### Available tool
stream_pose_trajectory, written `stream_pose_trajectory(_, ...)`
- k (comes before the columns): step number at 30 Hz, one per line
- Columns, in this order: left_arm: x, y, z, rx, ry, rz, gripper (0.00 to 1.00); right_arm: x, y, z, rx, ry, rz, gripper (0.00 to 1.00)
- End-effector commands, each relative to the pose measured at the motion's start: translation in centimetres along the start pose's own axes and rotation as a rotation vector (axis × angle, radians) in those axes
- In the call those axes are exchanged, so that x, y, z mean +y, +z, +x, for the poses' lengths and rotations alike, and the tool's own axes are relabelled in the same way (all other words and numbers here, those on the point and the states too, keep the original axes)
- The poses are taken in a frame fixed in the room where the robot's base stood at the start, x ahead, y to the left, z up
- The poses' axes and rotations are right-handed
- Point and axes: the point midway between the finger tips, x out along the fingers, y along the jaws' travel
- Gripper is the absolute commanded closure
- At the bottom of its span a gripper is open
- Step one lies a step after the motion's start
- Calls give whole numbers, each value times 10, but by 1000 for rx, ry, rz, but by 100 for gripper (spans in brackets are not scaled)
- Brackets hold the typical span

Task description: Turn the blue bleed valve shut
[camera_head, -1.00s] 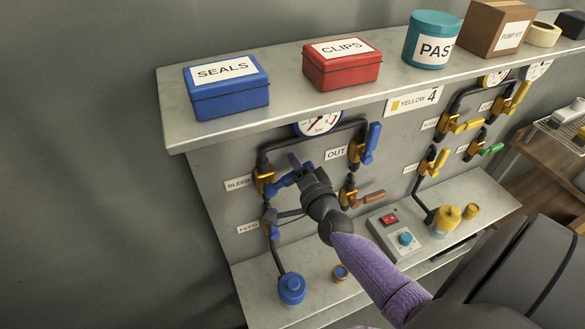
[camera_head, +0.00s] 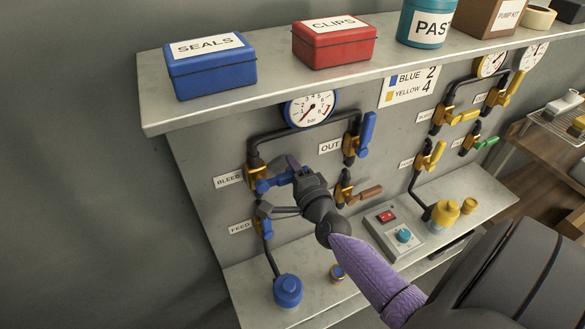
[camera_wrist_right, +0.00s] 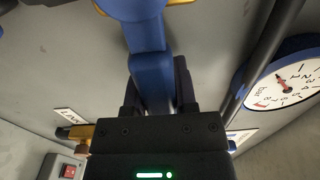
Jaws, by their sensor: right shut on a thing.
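The blue bleed valve (camera_head: 257,171) has a brass body and sits on the dark pipe beside the BLEED label (camera_head: 228,179). Its blue handle (camera_head: 270,184) points right, roughly level, away from the pipe. My right gripper (camera_head: 294,177) is shut on the outer part of that handle. In the right wrist view the blue handle (camera_wrist_right: 151,75) runs between the two dark fingers (camera_wrist_right: 155,92). The handle's end is hidden by the gripper. My left gripper is not in view.
The blue-handled OUT valve (camera_head: 365,135) is right of the gripper, with a brown-handled valve (camera_head: 360,193) below it. The FEED valve (camera_head: 265,228) is close below. A pressure gauge (camera_head: 310,107) hangs above, under the shelf (camera_head: 270,85) with boxes.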

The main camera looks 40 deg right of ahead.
Motion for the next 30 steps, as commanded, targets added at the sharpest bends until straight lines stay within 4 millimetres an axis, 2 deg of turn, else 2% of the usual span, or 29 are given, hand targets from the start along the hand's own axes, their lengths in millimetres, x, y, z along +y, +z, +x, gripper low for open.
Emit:
stream_pose_trajectory(7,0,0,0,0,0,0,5,2,1,-1,-2,7,4,100)
stream_pose_trajectory(8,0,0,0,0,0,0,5,3,1,-1,-2,7,4,61)
stream_pose_trajectory(12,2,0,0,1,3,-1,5,2,1,-1,-1,5,3,31)
stream_pose_trajectory(20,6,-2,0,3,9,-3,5,1,0,0,-1,2,2,29)
stream_pose_trajectory(23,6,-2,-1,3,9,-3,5,1,0,-7,-1,3,2,29)
stream_pose_trajectory(30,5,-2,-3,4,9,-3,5,2,0,-57,-1,6,2,29)
